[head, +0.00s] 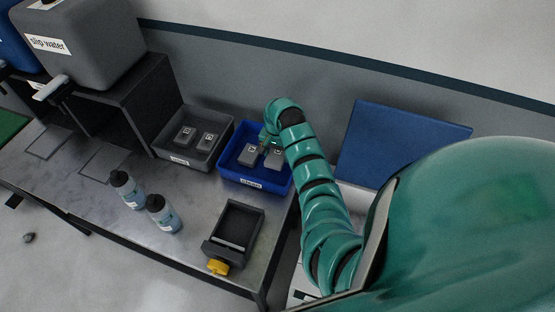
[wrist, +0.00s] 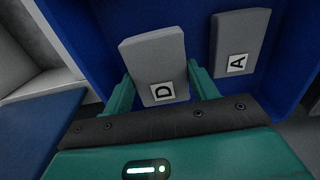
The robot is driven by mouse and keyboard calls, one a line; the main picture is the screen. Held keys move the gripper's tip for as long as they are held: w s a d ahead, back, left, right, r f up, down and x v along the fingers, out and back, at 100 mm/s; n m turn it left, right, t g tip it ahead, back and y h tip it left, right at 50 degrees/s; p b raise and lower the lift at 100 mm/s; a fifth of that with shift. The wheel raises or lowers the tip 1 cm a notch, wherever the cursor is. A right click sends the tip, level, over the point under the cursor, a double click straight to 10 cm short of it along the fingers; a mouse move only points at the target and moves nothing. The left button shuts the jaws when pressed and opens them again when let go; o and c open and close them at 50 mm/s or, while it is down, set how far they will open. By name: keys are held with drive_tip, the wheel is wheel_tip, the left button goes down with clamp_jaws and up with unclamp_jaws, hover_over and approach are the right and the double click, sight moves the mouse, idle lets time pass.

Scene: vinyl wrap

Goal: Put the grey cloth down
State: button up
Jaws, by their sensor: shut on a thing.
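A grey block-like cloth with a "D" label (wrist: 155,58) sits between the two fingers of my gripper (wrist: 162,90) in the wrist view. My gripper is shut on it, over the blue bin (head: 228,167) with a label that seems to read "clean". In the head view the held cloth (head: 276,160) is at the bin's right side, partly hidden by my arm. A second grey cloth, labelled "A" (wrist: 240,45), is beside it in the bin and apart from it. Whether the held cloth touches the bin floor I cannot tell.
A grey bin (head: 172,155) with two grey pieces stands left of the blue bin. Two bottles (head: 126,190) (head: 163,215) and a dark tray with a yellow knob (head: 236,226) are on the bench. A blue panel (head: 395,145) is right of my arm.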

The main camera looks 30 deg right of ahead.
sight(278, 154)
drive_tip(key=shift+w+d+f, duration=0.1)
drive_tip(key=shift+d+f, duration=0.25)
wheel_tip(278, 154, down, 2)
drive_tip(key=shift+f+p, duration=0.1)
drive_tip(key=shift+p, duration=1.1)
drive_tip(key=shift+f, duration=0.45)
drive_tip(key=shift+f, duration=0.15)
drive_tip(key=o, duration=1)
drive_tip(key=shift+o, duration=0.2)
